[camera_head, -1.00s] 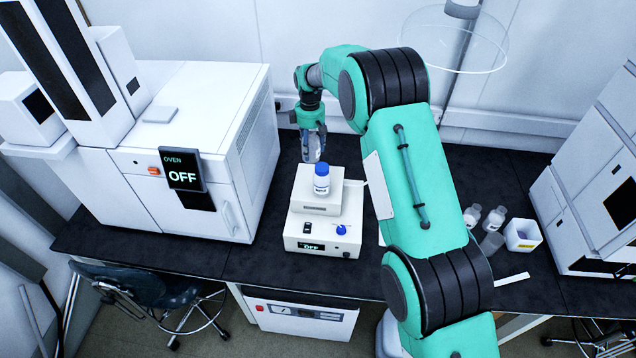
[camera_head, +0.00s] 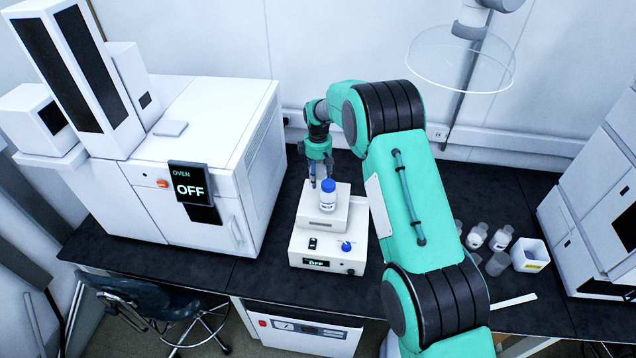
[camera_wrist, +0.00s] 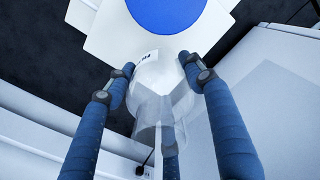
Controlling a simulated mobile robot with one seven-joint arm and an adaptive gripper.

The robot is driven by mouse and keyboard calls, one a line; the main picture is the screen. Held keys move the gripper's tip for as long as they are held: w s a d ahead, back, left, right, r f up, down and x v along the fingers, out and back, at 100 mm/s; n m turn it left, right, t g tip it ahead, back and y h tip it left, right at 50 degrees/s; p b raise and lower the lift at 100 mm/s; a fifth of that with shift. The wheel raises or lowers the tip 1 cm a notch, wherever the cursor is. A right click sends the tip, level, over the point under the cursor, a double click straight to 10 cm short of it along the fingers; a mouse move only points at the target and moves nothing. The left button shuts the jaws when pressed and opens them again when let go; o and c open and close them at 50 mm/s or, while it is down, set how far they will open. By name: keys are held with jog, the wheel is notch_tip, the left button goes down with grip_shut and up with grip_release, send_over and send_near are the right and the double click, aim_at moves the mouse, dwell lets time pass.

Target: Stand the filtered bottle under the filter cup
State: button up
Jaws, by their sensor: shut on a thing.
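My gripper (camera_head: 320,165) points down just behind the blue-capped bottle (camera_head: 329,197), which stands upright on the white box-shaped device (camera_head: 310,246). In the wrist view, my gripper's blue fingers (camera_wrist: 160,95) are shut around a clear bottle (camera_wrist: 165,80) with a small white label, probably the filtered bottle; the label text is only partly readable. The blue cap (camera_wrist: 166,12) shows at the top of that view, beyond the clear bottle. In the head view the held bottle is mostly hidden. I cannot tell which thing is the filter cup.
The oven (camera_head: 190,160) stands close on the left. Several small clear vessels (camera_head: 500,238) and a white box (camera_head: 530,255) stand on the right of the black bench, beside a tall white instrument (camera_head: 600,220). A clear round hood (camera_head: 462,60) hangs above.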

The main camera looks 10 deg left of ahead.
aim_at(318, 182)
jog(key=shift+f, duration=1.85)
jog(key=shift+f, duration=0.15)
jog(key=o, duration=1.3)
notch_tip(318, 182, up, 12)
jog(key=shift+f+b, duration=0.1)
jog(key=shift+b, duration=0.4)
jog(key=shift+r, duration=0.25)
